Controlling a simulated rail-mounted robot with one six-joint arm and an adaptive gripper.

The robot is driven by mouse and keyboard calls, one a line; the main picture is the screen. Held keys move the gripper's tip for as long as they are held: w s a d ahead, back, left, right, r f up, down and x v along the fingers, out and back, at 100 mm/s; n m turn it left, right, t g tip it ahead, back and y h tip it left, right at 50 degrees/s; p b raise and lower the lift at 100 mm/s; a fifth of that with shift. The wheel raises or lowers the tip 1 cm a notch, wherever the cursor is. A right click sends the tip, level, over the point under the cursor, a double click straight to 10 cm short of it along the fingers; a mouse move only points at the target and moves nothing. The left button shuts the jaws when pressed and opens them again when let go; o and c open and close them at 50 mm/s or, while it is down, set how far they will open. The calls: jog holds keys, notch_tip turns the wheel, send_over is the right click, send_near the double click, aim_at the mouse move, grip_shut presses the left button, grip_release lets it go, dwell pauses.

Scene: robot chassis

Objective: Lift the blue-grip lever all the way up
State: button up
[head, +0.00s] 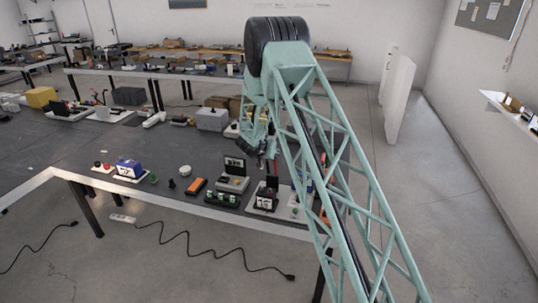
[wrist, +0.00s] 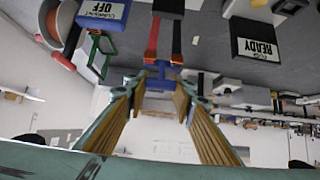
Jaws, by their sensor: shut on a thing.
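The blue grip (wrist: 162,69) is a small blue crossbar at the end of a lever with one red arm and one dark arm, seen in the wrist view. My gripper (wrist: 160,77) has its fingertips on either side of the blue grip and is shut on it. In the head view my gripper (head: 265,150) hangs over the dark table, largely behind my arm. The grip cannot be made out there.
In the wrist view a blue box labelled OFF (wrist: 103,13) and a black READY box (wrist: 257,40) flank the lever. In the head view, several devices stand near the dark table's (head: 90,150) front edge, including a blue box (head: 129,168) and an orange block (head: 196,186).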

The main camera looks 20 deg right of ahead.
jog(key=shift+w+d+r+p, duration=0.25)
jog(key=shift+w+d+p, duration=0.25)
jog(key=shift+w, duration=0.3)
jog(key=o, duration=1.1)
jog(key=shift+d+f, duration=0.1)
jog(key=shift+o, duration=0.5)
jog(key=shift+s, duration=0.1)
jog(key=v, duration=1.2)
